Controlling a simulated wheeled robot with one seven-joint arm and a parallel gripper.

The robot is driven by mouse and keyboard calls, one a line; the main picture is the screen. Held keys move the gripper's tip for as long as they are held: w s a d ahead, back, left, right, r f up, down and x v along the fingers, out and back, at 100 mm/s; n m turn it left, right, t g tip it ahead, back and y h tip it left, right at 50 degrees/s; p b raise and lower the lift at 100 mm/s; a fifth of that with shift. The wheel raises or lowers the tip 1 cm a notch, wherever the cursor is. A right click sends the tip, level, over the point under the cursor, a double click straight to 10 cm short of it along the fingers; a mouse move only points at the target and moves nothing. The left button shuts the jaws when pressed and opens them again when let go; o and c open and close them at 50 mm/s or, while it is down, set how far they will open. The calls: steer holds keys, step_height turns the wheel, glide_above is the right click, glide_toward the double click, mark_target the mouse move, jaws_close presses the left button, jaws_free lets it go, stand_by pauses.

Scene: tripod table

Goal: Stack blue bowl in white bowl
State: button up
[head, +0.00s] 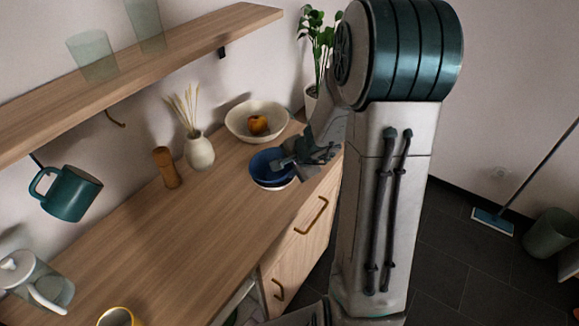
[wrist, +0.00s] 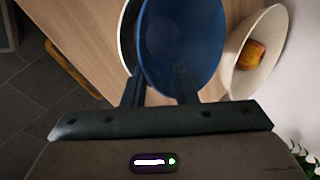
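The blue bowl (head: 264,160) sits in or on the small white bowl (head: 271,186) near the counter's front right edge. Only a thin part of that white bowl shows below the blue one. In the wrist view the blue bowl (wrist: 185,40) covers most of the white bowl, whose rim (wrist: 126,35) shows at left. My gripper (head: 284,163) is at the blue bowl's right side. In the wrist view my gripper (wrist: 158,82) has its fingers apart, one over the bowl's inside and one near its outer edge. Contact with the wall cannot be told.
A larger white bowl (head: 238,128) with an orange-brown fruit (head: 257,125) stands behind. A vase (head: 199,150) and a wooden cup (head: 166,168) are to the left. A shelf (head: 150,65) hangs above. The wooden counter (head: 170,235) is clear in its middle.

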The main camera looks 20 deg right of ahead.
steer(key=shift+r+p, duration=0.75)
steer(key=shift+p, duration=0.15)
steer(key=p+v, duration=0.4)
steer(key=v, duration=0.7)
steer(key=s+a+r+n+g, duration=0.1)
steer(key=s+a+r+n, duration=0.6)
steer(key=a+n, duration=0.1)
steer(key=s+r+n+g+h, duration=0.1)
steer(key=s+r+n, duration=0.3)
steer(key=s, duration=0.5)
steer(key=shift+s+n+h, duration=0.3)
steer(key=shift+n+h, duration=0.2)
steer(key=shift+n, duration=0.7)
